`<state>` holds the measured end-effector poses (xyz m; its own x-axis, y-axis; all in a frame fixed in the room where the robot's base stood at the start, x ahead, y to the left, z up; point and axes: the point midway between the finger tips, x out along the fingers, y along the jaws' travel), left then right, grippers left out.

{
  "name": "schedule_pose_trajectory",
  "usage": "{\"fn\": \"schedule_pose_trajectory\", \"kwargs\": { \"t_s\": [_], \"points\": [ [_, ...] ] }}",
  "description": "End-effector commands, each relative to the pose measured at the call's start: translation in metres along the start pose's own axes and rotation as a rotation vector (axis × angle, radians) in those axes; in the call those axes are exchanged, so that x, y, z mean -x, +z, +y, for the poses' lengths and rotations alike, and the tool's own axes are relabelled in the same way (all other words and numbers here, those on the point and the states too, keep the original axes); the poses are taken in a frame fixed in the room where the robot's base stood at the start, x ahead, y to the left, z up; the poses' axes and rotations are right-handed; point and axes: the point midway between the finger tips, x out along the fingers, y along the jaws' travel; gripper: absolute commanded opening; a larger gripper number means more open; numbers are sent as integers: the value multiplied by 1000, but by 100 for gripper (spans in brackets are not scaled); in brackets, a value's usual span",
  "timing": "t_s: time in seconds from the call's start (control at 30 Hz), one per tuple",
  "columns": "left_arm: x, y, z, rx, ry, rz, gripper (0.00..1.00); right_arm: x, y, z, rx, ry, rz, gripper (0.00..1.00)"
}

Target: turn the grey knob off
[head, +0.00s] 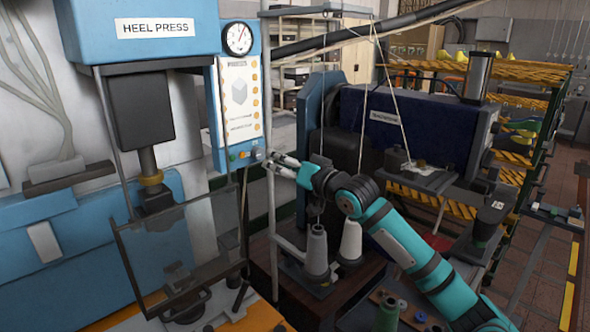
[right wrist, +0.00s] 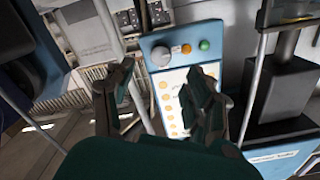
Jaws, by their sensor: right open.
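The grey knob (head: 257,154) sits at the right end of the bottom row of controls on the blue heel press panel (head: 218,110). In the right wrist view the knob (right wrist: 161,56) is a round grey disc at the panel's edge, beside an orange and a green button. My right gripper (head: 277,163) is close to the knob on its right in the head view. In the right wrist view its open, empty fingers (right wrist: 158,78) point towards the panel, with the knob beyond the gap between them. I cannot tell the knob's setting. My left gripper is not in view.
A thin grey upright frame (head: 272,215) stands close beside the panel and my right gripper. A clear guard (head: 180,255) hangs in front of the press. Thread cones (head: 316,252) stand below my right forearm. A dark blue machine (head: 400,125) is behind the arm.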

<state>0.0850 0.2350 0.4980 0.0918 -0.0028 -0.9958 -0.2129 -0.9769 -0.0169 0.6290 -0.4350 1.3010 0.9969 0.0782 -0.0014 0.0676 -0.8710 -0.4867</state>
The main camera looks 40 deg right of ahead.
Motion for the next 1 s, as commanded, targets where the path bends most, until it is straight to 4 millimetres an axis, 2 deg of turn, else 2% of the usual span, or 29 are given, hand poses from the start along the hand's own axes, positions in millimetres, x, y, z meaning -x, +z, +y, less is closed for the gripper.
{"fn": "schedule_pose_trajectory", "kwargs": {
  "t_s": [0.1, 0.33, 0.5, 1.0],
  "points": [
    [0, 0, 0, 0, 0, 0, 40, 21, 2, 0, 2, 1, -5, 55],
    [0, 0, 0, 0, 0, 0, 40, 45, 1, 1, 0, 2, -2, 55],
    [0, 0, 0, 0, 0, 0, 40, 50, 0, 0, 0, 0, -1, 55],
    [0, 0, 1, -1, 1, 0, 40, 50, 1, 0, 0, 1, -1, 55]
  ]
}}
